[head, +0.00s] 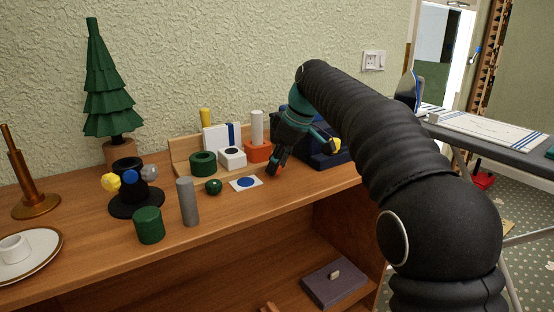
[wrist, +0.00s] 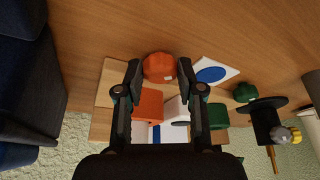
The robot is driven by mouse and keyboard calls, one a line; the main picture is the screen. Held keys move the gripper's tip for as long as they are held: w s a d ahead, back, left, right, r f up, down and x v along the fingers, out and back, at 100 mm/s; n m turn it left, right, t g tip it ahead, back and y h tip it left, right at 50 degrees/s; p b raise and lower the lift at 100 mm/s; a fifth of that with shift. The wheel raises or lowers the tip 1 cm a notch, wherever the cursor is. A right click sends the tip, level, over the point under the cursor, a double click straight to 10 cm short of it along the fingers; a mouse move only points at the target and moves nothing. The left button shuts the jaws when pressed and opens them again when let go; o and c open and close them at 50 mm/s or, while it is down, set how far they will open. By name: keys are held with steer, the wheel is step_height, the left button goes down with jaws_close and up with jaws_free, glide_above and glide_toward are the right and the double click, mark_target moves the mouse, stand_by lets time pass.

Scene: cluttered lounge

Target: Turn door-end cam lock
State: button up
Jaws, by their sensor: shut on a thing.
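My gripper (head: 279,166) reaches down over the wooden top, right of the blue-dotted white card. In the wrist view my gripper (wrist: 160,72) has its two fingers on either side of a rounded orange piece (wrist: 160,67), and they are shut on it. In the head view this orange piece (head: 277,173) is mostly hidden by the fingers. Behind it is an orange block (head: 258,151) with a white cylinder (head: 257,127) upright on it. No part is clearly recognisable as the door-end cam lock.
The blue-dotted white card (head: 246,183), a small green knob (head: 213,187) and a grey cylinder (head: 188,202) stand to the left. A dark blue box (head: 322,150) is close on the right. The wooden front edge is clear.

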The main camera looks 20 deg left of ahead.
steer(key=shift+w+n+g, duration=0.1)
steer(key=shift+n+g, duration=0.3)
steer(key=shift+n, duration=0.6)
steer(key=o, duration=1.1)
steer(key=shift+o, duration=0.2)
steer(key=v, duration=1.2)
